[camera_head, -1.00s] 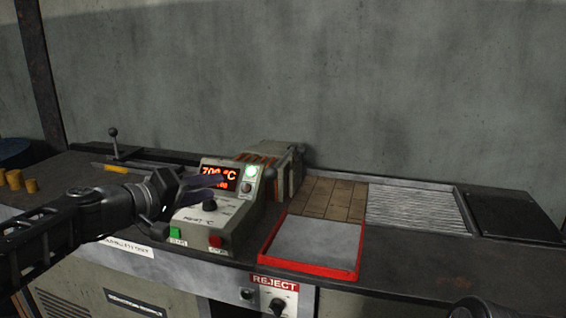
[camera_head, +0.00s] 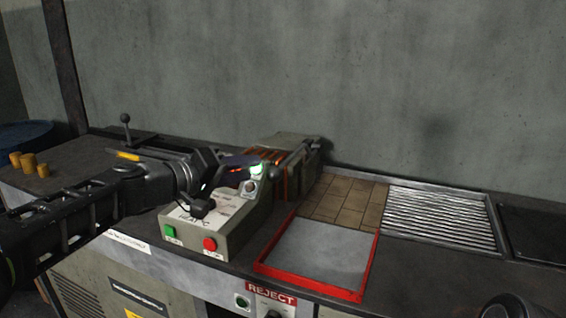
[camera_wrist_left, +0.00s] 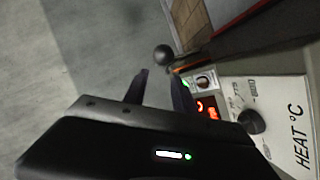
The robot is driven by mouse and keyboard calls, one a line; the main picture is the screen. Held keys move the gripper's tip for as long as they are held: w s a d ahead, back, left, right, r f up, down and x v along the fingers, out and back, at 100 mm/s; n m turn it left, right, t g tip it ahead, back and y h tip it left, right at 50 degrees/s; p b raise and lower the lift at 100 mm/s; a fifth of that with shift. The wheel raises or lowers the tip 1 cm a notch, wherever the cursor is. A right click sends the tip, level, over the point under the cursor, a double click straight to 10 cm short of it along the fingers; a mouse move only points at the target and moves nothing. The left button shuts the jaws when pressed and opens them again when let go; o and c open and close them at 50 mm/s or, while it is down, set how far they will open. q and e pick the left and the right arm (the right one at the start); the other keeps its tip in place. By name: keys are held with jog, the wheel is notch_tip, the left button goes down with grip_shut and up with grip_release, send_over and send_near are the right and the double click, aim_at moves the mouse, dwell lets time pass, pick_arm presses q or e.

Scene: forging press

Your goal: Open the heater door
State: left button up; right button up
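The heater (camera_head: 285,148) is a grey box with orange glowing slots, behind the control box (camera_head: 222,222). A dark handle bar (camera_head: 295,157) with a ball end runs along its right side. In the left wrist view the ball knob (camera_wrist_left: 164,55) shows just beyond my fingertips. I cannot tell whether the door is open. My left gripper (camera_head: 247,166) is above the control box and hides most of its display. In the left wrist view the two fingers (camera_wrist_left: 161,82) are apart with nothing between them; the knob looks apart from them.
A red-rimmed tray (camera_head: 366,270) lies right of the control box. A tiled plate (camera_head: 345,200) and ribbed metal tray (camera_head: 440,218) lie behind and right. Yellow cylinders (camera_head: 42,171) stand at the left. A small upright lever (camera_head: 126,125) stands at the back left.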

aim_at(282, 164)
pick_arm(q)
jog(key=p+x, duration=0.2)
jog(key=x, duration=0.9)
jog(key=shift+w+d, duration=0.2)
jog(key=shift+w, duration=0.1)
grip_shut()
jog(key=shift+f, duration=0.1)
